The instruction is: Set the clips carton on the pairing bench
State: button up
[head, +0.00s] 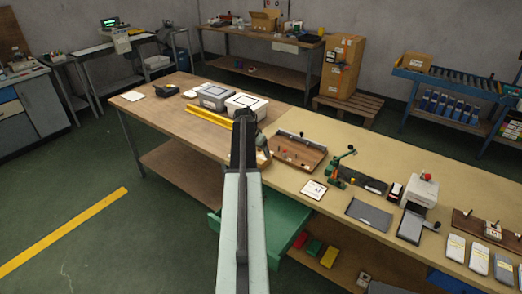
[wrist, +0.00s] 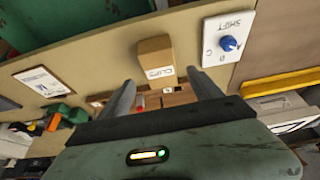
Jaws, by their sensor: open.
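The clips carton (wrist: 155,58), a small brown box with a white CLIPS label, shows in the wrist view just beyond my fingertips. My gripper (wrist: 163,84) is open, one finger on each side of the view, with nothing between the fingers that I can see as held. In the head view, my arm and gripper (head: 245,122) reach over the long bench (head: 330,140) and hide most of the carton's surroundings; I cannot pick the carton out there for sure. Which part of the bench is the pairing bench is not labelled in view.
A white panel with a blue SHIFT knob (wrist: 228,43) is beside the carton. A wooden board (head: 298,152) lies to the right. A green drawer (head: 285,235) juts out below the bench.

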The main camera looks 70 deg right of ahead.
jog(key=p+v, duration=0.2)
jog(key=v, duration=0.3)
jog(key=shift+p, duration=0.4)
jog(key=shift+f, duration=0.1)
jog(key=w+a+n+t+y, duration=0.1)
jog(key=w+a+n, duration=0.3)
jog(key=w+a, duration=0.7)
jog(key=w+a+f+n, duration=0.1)
jog(key=w+a+n, duration=0.35)
jog(key=a, duration=1.05)
jog(key=w+a+n+t+y, duration=0.1)
jog(key=w+a+n, duration=0.1)
jog(key=w+a, duration=0.9)
jog(key=s+a+n+y, duration=0.2)
jog(key=a+n, duration=0.8)
jog(key=a, duration=2.9)
jog(key=shift+s+f+g, duration=0.4)
